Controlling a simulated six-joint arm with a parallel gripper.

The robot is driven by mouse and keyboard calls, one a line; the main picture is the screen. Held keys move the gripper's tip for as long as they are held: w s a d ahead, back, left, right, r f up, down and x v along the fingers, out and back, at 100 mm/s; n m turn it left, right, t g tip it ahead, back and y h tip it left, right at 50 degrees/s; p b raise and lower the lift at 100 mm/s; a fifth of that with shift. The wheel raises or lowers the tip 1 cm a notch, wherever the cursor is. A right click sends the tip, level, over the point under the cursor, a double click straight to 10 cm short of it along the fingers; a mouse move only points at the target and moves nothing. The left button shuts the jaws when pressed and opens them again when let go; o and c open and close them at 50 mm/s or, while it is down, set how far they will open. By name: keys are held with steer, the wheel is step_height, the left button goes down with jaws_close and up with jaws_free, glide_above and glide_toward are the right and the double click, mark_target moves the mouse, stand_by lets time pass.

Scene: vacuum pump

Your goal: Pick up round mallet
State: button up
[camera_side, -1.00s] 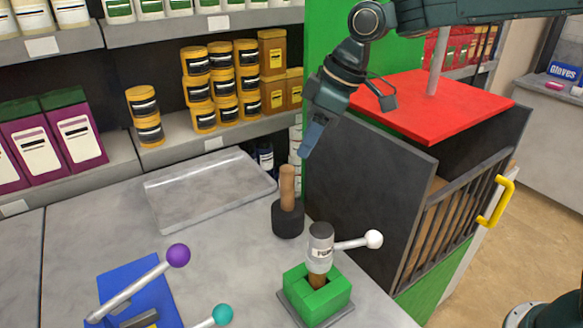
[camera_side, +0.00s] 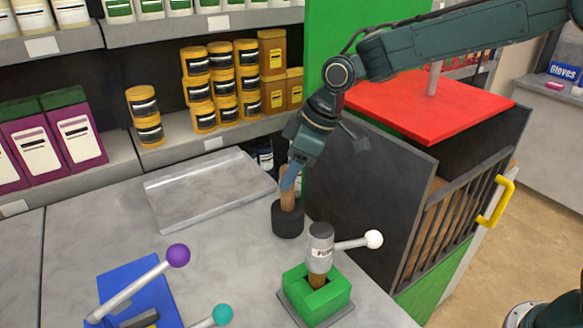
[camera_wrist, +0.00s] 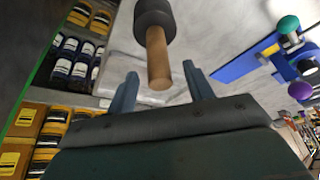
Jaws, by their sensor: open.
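The round mallet (camera_side: 288,217) stands head-down on the grey table, its dark round head on the surface and its wooden handle pointing up. In the wrist view the mallet (camera_wrist: 155,22) shows its handle end between the two fingers, with a gap on each side. My gripper (camera_side: 290,178) is at the handle's upper part in the side view, pointing down and tilted. In the wrist view my gripper (camera_wrist: 160,82) is open and empty. The fingers hide part of the handle top in the side view.
A green block with a grey pump (camera_side: 318,292) and white-knobbed lever stands just in front. A metal tray (camera_side: 205,190) lies to the left. A dark cabinet with a red top (camera_side: 430,105) is close on the right. Shelves with yellow cans (camera_side: 220,85) are behind.

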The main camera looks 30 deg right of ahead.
mark_target(288, 200)
steer(key=shift+x, duration=2.25)
steer(key=shift+w, duration=0.1)
steer(key=shift+r, duration=0.15)
jaws_close()
